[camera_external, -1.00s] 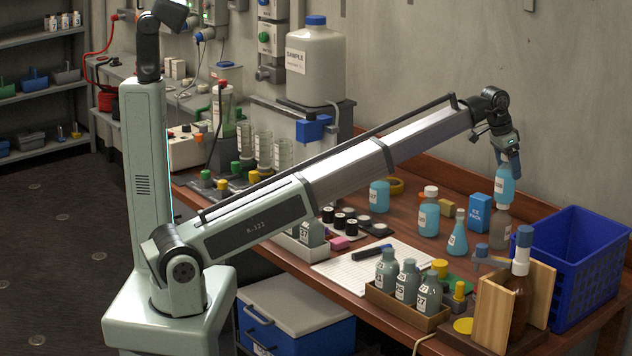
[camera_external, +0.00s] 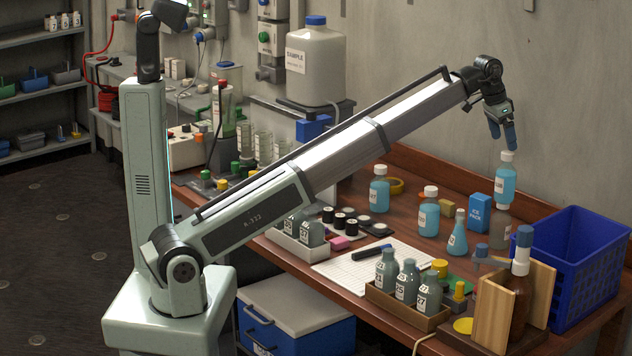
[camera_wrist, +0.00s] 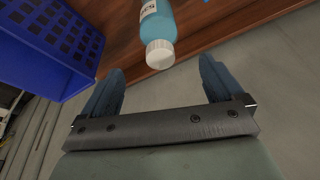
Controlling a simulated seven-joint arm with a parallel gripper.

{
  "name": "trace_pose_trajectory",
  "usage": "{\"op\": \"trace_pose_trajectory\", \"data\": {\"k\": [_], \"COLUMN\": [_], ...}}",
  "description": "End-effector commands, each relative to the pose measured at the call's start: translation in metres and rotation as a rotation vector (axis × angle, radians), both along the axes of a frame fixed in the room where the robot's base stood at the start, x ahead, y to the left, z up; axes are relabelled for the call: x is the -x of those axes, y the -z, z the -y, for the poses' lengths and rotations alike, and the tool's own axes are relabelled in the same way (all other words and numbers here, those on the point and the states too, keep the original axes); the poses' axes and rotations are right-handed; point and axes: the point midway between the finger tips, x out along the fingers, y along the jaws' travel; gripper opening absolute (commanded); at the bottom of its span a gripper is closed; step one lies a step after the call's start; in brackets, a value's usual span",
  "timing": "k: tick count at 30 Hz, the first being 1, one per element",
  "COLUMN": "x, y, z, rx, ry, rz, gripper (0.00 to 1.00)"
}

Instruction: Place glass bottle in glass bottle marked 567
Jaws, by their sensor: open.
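The blue bottle's white cap (camera_wrist: 160,54) also shows in the wrist view. My gripper (camera_external: 503,143) is open and empty, just above the blue bottle, with its fingers apart from it. Grey glass bottles stand in a wooden tray (camera_external: 394,314) at the front, and others in a white tray (camera_external: 291,248).
A blue crate (camera_external: 580,262) stands right of the stacked bottles. Other blue-liquid bottles (camera_external: 428,215), a flask (camera_external: 458,238) and a blue box (camera_external: 480,212) stand to their left. A wooden holder with a brown bottle (camera_external: 519,300) is in front.

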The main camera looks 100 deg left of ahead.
Motion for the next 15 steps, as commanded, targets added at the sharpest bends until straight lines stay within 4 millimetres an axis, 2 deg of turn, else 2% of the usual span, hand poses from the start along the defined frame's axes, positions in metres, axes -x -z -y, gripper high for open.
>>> {"op": "trace_pose_trajectory", "data": {"k": [6,15], "x": [0.006,0.009], "y": [-0.023,-0.029], "z": [0.003,0.003], "rx": [0.0,0.0], "ry": [0.0,0.0], "rz": [0.0,-0.001], "gripper": [0.94,0.94]}}
